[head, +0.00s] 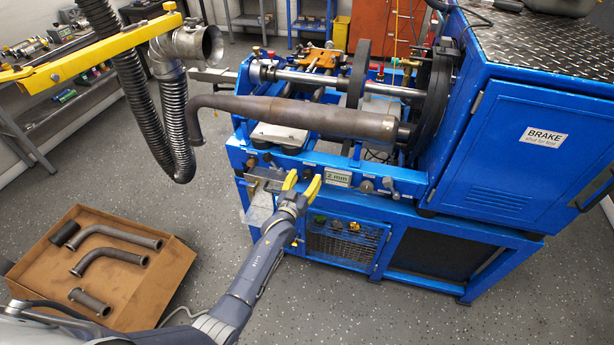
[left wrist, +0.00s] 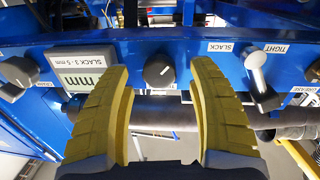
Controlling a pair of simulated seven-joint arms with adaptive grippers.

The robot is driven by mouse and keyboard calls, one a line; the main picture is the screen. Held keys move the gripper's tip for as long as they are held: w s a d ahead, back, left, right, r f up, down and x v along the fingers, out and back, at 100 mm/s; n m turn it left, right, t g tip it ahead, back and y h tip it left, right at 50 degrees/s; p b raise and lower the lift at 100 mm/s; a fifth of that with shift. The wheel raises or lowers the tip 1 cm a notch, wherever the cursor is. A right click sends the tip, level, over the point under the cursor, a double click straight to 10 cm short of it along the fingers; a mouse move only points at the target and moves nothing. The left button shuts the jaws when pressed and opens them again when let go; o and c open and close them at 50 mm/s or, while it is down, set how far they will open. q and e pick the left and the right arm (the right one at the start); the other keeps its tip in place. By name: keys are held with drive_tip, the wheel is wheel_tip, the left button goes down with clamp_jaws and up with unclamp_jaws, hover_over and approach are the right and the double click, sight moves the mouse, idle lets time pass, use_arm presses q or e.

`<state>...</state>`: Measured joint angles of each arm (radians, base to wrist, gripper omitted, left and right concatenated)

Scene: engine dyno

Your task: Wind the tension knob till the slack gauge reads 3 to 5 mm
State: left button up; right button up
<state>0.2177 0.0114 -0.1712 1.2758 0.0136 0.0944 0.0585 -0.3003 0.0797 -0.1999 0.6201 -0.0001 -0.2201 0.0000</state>
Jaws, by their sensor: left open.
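My left gripper (head: 302,184) is open in front of the blue rail on the lower front of the dyno. In the left wrist view its yellow fingers (left wrist: 165,95) stand to either side of a round dark knob (left wrist: 158,70) with a white pointer line, apart from it. I take this for the tension knob; no label shows on it. The slack gauge (head: 338,179) is just right of the gripper in the head view and appears to read 2 mm. In the left wrist view the gauge (left wrist: 85,72) appears upside down, marked SLACK 3-5 mm, its digit hidden by a finger.
A lever (left wrist: 258,75) between SLACK and TIGHT labels sits on the same rail. Another knob (left wrist: 18,70) is beyond the gauge. A brown exhaust pipe (head: 300,115) lies above the rail. A tray (head: 165,285) of pipes is on the floor at left.

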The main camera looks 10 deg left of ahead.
use_arm(q)
drive_tip(key=shift+w+d, duration=0.1)
drive_tip(key=shift+w, duration=0.65)
drive_tip(key=shift+c, duration=0.5)
clamp_jaws()
